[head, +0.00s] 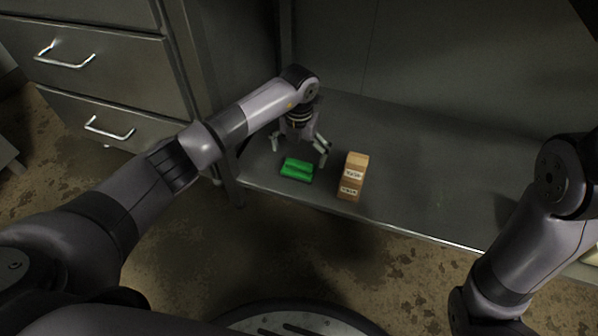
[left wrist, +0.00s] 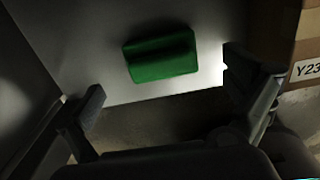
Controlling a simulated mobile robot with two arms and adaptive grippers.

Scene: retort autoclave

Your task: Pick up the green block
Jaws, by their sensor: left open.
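The green block (head: 297,169) lies on the grey metal shelf, close to its front edge. My left gripper (head: 299,152) is open and empty above and just behind the block, pointing down. In the left wrist view the green block (left wrist: 161,55) appears beyond the open fingers, roughly between them and apart from both. The fingers of my left gripper (left wrist: 165,95) stand wide apart. My right arm enters at the right of the head view, but its gripper is not visible.
Cardboard boxes (head: 353,176) with labels stand on the shelf (head: 430,185) just right of the block, near the right finger. A drawer cabinet (head: 95,75) stands at the left. The shelf is clear right of the boxes.

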